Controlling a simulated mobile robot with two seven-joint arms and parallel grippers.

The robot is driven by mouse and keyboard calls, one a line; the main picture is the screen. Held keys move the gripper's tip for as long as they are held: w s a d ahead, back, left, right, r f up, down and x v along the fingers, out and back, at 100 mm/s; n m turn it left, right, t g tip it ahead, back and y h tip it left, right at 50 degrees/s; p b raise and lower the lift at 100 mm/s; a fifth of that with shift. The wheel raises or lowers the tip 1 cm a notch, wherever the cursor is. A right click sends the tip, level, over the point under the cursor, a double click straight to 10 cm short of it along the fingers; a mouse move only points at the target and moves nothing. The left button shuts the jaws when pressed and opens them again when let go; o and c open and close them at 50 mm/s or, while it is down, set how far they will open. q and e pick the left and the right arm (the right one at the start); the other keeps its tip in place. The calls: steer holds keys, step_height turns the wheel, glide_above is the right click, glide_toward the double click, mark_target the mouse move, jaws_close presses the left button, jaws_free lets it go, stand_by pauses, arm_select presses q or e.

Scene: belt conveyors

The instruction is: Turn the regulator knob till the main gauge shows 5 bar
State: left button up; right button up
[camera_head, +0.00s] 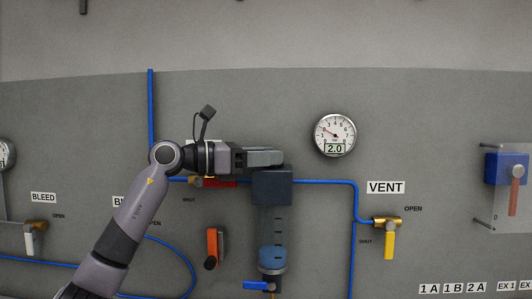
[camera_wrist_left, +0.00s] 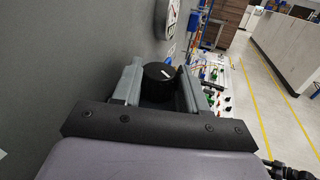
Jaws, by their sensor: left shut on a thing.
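The main gauge (camera_head: 334,135) is a round white dial on the grey panel, and its display reads 2.0. The regulator body (camera_head: 272,187) is a dark block under my left gripper (camera_head: 270,158), with a clear bowl (camera_head: 272,230) below it. In the left wrist view the black regulator knob (camera_wrist_left: 160,78), with a white mark on top, sits between the two fingers of my left gripper (camera_wrist_left: 157,85), which is shut on it. In the head view the gripper hides the knob. My right gripper is not in view.
To the right of the regulator is a yellow VENT lever (camera_head: 389,244). An orange lever (camera_head: 211,248) hangs at the lower left. Blue pipe (camera_head: 330,182) runs along the panel. A blue block (camera_head: 506,168) with a red handle stands at the far right.

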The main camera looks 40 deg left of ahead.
arm_select(q)
steer(key=shift+w+a+r+m+g+h+p, duration=0.1)
steer(key=shift+a+r+m+g+h+p, duration=0.05)
steer(key=shift+m+g+h+p, duration=1.1)
steer(key=shift+m+h, duration=0.25)
steer(key=shift+h, duration=0.3)
steer(key=shift+f, duration=0.2)
steer(key=o, duration=1.1)
steer(key=shift+c, duration=0.2)
